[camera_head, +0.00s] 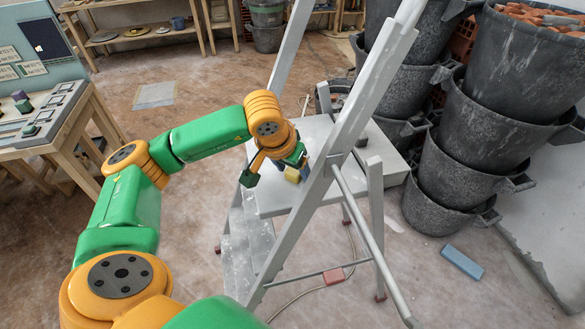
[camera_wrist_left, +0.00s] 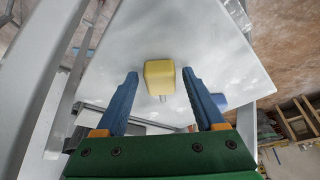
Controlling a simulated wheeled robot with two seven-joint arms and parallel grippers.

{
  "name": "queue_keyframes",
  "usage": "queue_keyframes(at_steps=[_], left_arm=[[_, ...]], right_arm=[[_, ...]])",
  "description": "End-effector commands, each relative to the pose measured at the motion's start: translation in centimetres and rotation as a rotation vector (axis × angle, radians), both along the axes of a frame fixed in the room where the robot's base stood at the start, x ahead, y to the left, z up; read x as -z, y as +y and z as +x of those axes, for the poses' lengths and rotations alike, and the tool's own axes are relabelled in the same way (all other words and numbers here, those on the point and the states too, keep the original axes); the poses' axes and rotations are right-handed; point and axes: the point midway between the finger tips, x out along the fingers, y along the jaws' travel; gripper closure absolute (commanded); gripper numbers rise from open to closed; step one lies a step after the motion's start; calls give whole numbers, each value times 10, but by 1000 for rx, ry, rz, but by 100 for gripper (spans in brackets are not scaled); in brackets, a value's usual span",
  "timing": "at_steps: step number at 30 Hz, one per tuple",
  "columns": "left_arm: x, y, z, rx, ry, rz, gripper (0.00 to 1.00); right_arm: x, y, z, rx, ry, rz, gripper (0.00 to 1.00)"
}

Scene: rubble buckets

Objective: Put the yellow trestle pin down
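The yellow trestle pin (camera_head: 291,174) is a small yellow block over the pale grey platform (camera_head: 275,190) of the stepladder. In the left wrist view the yellow pin (camera_wrist_left: 159,72) shows a short grey metal stub on its near side. My left gripper (camera_wrist_left: 160,76) has two blue fingers spread apart, with the pin between their tips and a gap on each side. The pin appears to rest on the platform, though contact underneath is hidden. My right gripper is not in view.
The stepladder's grey rails (camera_head: 330,170) rise close to the right of my left gripper. Stacked black buckets (camera_head: 465,150) stand at right. A blue block (camera_head: 462,262) lies on the floor. A workbench with a panel (camera_head: 50,120) is at left.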

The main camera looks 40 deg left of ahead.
Motion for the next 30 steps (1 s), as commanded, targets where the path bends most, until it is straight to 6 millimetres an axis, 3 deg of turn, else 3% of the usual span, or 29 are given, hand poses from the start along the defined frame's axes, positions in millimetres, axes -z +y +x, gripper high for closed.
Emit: queue_keyframes(at_steps=[8,12,24,30], left_arm=[[-1,0,0,0,0,0,24],[-11,0,-2,0,-3,-1,24],[-102,-3,-39,1,-5,-1,24],[-116,-4,-46,1,0,-1,24]], right_arm=[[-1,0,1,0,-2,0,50],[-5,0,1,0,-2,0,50],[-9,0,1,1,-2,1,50],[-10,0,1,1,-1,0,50]])
